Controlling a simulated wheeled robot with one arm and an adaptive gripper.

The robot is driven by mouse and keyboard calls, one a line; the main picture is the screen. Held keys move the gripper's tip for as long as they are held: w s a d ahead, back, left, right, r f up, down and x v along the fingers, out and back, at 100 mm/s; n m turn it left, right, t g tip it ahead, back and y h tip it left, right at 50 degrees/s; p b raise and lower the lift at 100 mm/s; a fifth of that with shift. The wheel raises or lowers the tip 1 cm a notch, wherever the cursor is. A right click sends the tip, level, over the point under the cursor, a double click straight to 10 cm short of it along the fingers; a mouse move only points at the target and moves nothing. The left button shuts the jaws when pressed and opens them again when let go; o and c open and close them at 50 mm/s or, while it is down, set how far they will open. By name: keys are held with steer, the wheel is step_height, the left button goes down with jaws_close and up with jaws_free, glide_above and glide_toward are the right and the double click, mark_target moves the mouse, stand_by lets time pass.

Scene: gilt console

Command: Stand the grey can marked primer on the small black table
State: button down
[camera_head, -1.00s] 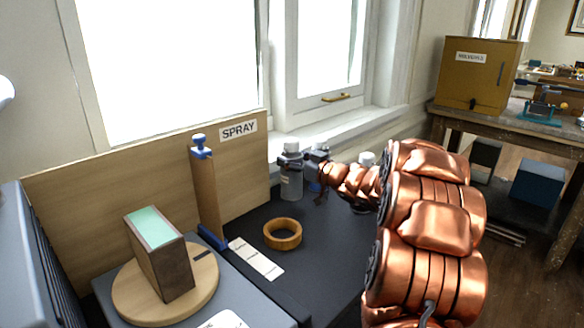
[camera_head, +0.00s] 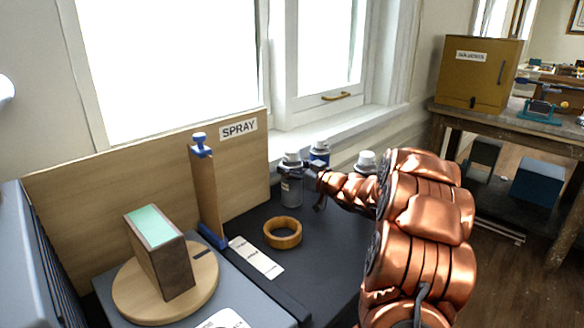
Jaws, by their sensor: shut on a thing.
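The grey can (camera_head: 291,188) has a pale cap and a small label that I cannot read. It is upright at the back of a black tabletop (camera_head: 335,240), near the wooden board. My gripper (camera_head: 304,176) reaches in from the right and is shut on the grey can at its right side; the fingertips are small and partly hidden. I cannot tell whether the can's base touches the tabletop. A blue can (camera_head: 320,152) with a light cap stands just behind, partly hidden by my gripper. Another pale-capped can (camera_head: 366,161) shows behind my arm, mostly hidden.
A wooden post (camera_head: 207,195) with blue clamps stands left, before the board marked SPRAY (camera_head: 100,190). A block (camera_head: 160,255) sits on a round turntable (camera_head: 125,295). My arm covers the right side.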

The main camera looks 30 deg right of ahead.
steer(key=shift+c, duration=0.9)
jaws_free()
steer(key=shift+r, duration=0.2)
steer(key=v, duration=1.2)
steer(key=shift+b, duration=0.3)
